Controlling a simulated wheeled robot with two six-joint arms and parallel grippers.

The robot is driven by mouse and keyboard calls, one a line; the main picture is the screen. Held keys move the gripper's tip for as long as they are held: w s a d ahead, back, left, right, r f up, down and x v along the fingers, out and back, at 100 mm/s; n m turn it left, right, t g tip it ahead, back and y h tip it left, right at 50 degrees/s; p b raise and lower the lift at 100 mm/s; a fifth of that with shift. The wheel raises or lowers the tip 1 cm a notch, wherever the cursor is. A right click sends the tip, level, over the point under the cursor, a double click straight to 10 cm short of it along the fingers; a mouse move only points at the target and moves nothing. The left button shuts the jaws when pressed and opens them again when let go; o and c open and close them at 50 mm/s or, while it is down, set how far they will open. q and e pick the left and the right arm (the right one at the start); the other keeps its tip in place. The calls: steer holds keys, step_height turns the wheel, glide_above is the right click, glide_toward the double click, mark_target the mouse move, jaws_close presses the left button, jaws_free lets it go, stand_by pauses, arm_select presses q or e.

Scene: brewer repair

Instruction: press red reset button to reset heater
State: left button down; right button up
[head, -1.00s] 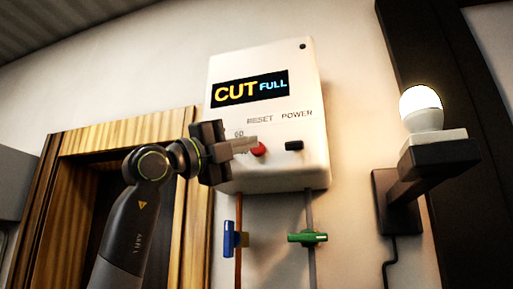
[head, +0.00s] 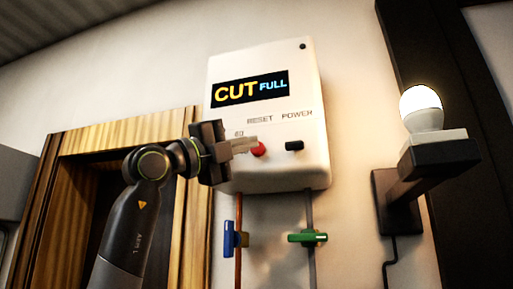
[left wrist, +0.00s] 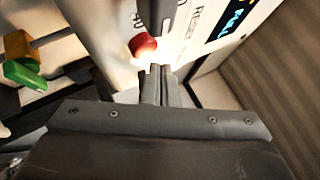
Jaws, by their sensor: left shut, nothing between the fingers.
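The white heater box (head: 305,103) hangs on the wall. Its display (head: 249,89) reads CUT and FULL. The red reset button (head: 259,149) sits under the RESET label, left of the black power switch (head: 294,146). My left gripper (head: 254,144) is shut and empty, its tips right beside the red button in the head view. In the left wrist view the red button (left wrist: 143,45) is just above and left of the shut fingertips (left wrist: 155,70). I cannot tell whether they touch it. My right gripper is not in view.
Below the box are a blue valve handle (head: 230,239) and a green valve handle (head: 308,237) on pipes. A lit bulb (head: 421,106) stands on a dark wall bracket (head: 437,165) at the right. A wooden frame (head: 130,132) is behind my left arm.

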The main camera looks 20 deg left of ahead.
arm_select(q)
steer(key=shift+w, duration=0.1)
steer(key=shift+w, duration=0.35)
steer(key=shift+w+p, duration=0.45)
steer(key=shift+w, duration=0.05)
stand_by(0.9)
steer(key=shift+s, duration=0.1)
steer(key=shift+s+b, duration=0.75)
